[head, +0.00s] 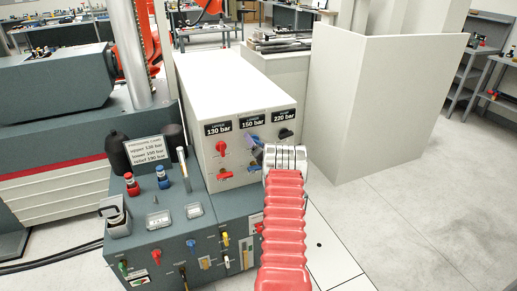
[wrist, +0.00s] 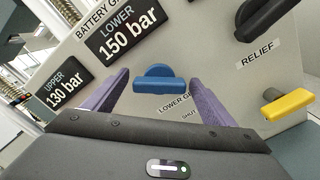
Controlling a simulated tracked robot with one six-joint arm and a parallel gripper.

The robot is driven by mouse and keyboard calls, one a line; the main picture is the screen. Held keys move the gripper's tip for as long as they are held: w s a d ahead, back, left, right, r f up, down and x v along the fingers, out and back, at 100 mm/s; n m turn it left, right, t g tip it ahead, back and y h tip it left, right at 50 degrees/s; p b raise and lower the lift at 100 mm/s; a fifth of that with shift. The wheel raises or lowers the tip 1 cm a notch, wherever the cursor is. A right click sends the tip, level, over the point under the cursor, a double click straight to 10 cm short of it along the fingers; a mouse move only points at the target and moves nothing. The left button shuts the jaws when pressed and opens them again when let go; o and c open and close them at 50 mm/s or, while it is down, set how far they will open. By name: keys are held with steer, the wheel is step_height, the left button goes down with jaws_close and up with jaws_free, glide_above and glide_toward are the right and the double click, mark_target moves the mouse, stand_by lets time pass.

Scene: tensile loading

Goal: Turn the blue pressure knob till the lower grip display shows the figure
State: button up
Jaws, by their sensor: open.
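The blue pressure knob (wrist: 158,79) is on the white panel below the lower grip display (wrist: 127,33), which reads 150 bar. In the head view the lower grip display (head: 253,120) also reads 150 bar. My gripper (wrist: 158,92) is open, with one purple finger on each side of the blue knob. A gap shows between the knob and each finger in the wrist view. In the head view my gripper (head: 256,146) is at the panel front and largely hides the blue knob. The pressure card (head: 155,149) seems to list lower 150 bar, in small print.
The upper display (wrist: 64,92) reads 130 bar; the pump display (head: 285,115) reads 220 bar. A red knob (head: 221,148), a black knob (wrist: 261,17) and a yellow relief lever (wrist: 289,105) flank the blue knob. Floor to the right is clear.

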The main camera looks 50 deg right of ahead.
steer(key=v, duration=1.3)
steer(key=shift+s+a, duration=0.15)
steer(key=shift+s, duration=0.1)
steer(key=shift+f, duration=0.15)
steer(key=shift+c, duration=0.3)
